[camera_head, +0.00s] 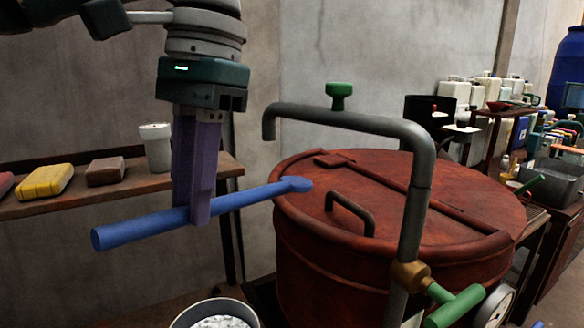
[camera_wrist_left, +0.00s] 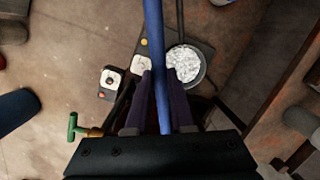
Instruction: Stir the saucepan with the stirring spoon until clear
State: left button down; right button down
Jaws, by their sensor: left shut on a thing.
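The blue stirring spoon (camera_head: 247,196) is a long round bar with a small flattened end at the right. My left gripper (camera_head: 199,215) is shut on it near its middle and holds it in the air, nearly level. The saucepan (camera_head: 184,319) is at the bottom edge of the head view, partly cut off, with white-grey speckled contents. In the left wrist view, the saucepan (camera_wrist_left: 204,78) lies just right of the spoon (camera_wrist_left: 153,30) and the gripper (camera_wrist_left: 160,88). The spoon is apart from the contents. My right gripper is not in view.
A large rust-red lidded vat (camera_head: 310,250) stands right of the spoon; a grey pipe (camera_head: 418,200) with a green valve handle (camera_head: 455,306) rises before it. A shelf (camera_head: 110,190) at left holds a yellow block (camera_head: 45,181) and a pale cup (camera_head: 156,147).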

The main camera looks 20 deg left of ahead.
pick_arm(q)
jog(key=w+a+f+m+t+y+p, duration=0.1)
jog(key=w+a+f+m+t+y, duration=0.15)
jog(key=a+m+t+y, duration=0.6)
jog(key=w+a+f+m+t+y, duration=0.15)
jog(key=a+f+m+t, duration=0.35)
jog(key=m, duration=0.8)
notch_tip(320, 180, down, 11)
jog(key=d+t+b, duration=0.1)
jog(key=b, duration=1)
jog(key=shift+w+d, duration=0.3)
jog(key=shift+d, duration=0.1)
